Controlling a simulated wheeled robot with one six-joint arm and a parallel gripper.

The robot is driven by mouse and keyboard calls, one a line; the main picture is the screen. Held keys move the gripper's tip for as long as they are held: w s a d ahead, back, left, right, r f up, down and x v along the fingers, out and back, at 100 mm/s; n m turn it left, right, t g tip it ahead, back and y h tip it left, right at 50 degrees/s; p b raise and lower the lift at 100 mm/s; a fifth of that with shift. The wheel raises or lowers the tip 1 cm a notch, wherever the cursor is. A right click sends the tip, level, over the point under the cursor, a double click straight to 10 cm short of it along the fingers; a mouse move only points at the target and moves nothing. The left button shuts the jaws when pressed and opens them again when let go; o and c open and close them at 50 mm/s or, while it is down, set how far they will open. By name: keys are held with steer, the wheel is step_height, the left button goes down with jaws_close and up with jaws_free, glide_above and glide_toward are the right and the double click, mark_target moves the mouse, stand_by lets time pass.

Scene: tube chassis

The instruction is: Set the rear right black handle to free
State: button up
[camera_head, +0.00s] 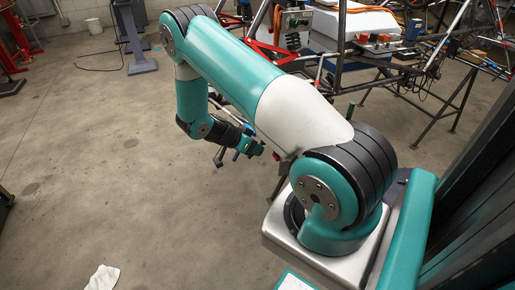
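My gripper (243,150) is at the end of my teal and white arm, left of the tube chassis (338,45) and over open floor in the picture. It is small and seen at an angle, so I cannot tell whether its fingers are open or shut. The chassis stands at the upper right, with red suspension parts and black tubes. My arm covers part of its near side. I cannot pick out the rear right black handle with certainty; it may be hidden behind my arm or too small to tell.
A white box (352,22) and a panel with orange-red knobs (385,40) sit on the chassis. A black stand (432,118) is below it at right. A red frame (14,38) stands far left. A white cloth (103,279) lies on the floor.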

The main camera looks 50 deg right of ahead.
steer(key=shift+x, duration=1)
jaws_close()
